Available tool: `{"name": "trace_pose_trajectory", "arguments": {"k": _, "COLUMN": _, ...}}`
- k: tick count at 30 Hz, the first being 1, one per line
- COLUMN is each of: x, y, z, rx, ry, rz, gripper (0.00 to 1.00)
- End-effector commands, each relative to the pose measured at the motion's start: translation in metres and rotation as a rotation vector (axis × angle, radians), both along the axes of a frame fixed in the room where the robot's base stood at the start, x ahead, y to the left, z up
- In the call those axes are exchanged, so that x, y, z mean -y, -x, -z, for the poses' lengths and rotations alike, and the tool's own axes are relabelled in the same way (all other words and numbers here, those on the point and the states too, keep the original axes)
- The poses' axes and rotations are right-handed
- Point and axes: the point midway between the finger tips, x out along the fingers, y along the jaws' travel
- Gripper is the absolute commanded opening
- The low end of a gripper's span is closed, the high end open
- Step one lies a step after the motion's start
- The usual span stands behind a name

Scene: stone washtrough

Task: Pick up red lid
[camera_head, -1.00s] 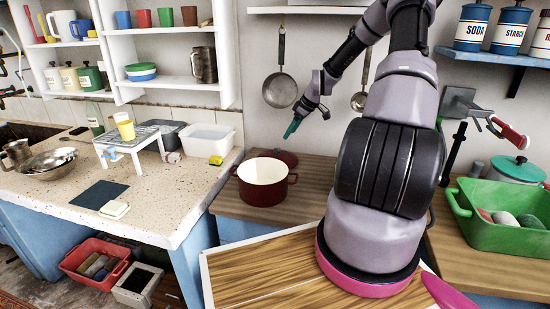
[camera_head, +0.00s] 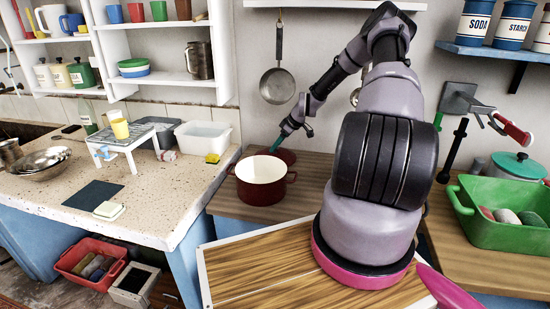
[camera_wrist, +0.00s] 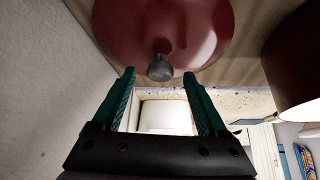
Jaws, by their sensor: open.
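The red lid (camera_wrist: 190,22) lies near the top of the wrist view, with its grey knob (camera_wrist: 160,68) toward me. In the head view the lid (camera_head: 284,156) shows behind the red pot (camera_head: 262,193), which hides part of it. My gripper (camera_wrist: 165,75) is open and empty, its two green fingers on either side of the knob in the picture. I cannot tell whether the fingertips reach the knob's depth. In the head view my gripper (camera_head: 276,148) is just above the lid.
The red pot (camera_wrist: 300,65) stands close beside the lid, at right in the wrist view. The wall is close on the left there. A pan (camera_head: 277,85) hangs on the wall above. A white basin (camera_head: 203,136) stands on the speckled counter.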

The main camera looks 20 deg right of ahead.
Motion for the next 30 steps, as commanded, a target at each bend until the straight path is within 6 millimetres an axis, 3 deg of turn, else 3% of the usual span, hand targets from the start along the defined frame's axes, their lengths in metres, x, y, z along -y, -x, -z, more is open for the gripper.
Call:
{"name": "trace_pose_trajectory", "arguments": {"k": 4, "x": -0.008, "y": -0.008, "z": 0.018, "rx": 0.000, "ry": 0.000, "rz": 0.000, "gripper": 0.76}}
{"name": "trace_pose_trajectory", "arguments": {"k": 11, "x": -0.009, "y": -0.009, "z": 0.020, "rx": 0.001, "ry": 0.001, "rz": 0.001, "gripper": 0.76}}
{"name": "trace_pose_trajectory", "arguments": {"k": 17, "x": -0.009, "y": -0.009, "z": 0.020, "rx": 0.000, "ry": 0.001, "rz": 0.001, "gripper": 0.03}}
{"name": "trace_pose_trajectory", "arguments": {"k": 18, "x": -0.009, "y": -0.009, "z": 0.020, "rx": -0.001, "ry": 0.001, "rz": 0.000, "gripper": 0.00}}
{"name": "trace_pose_trajectory", "arguments": {"k": 30, "x": -0.009, "y": -0.009, "z": 0.015, "rx": 0.001, "ry": 0.001, "rz": 0.001, "gripper": 0.00}}
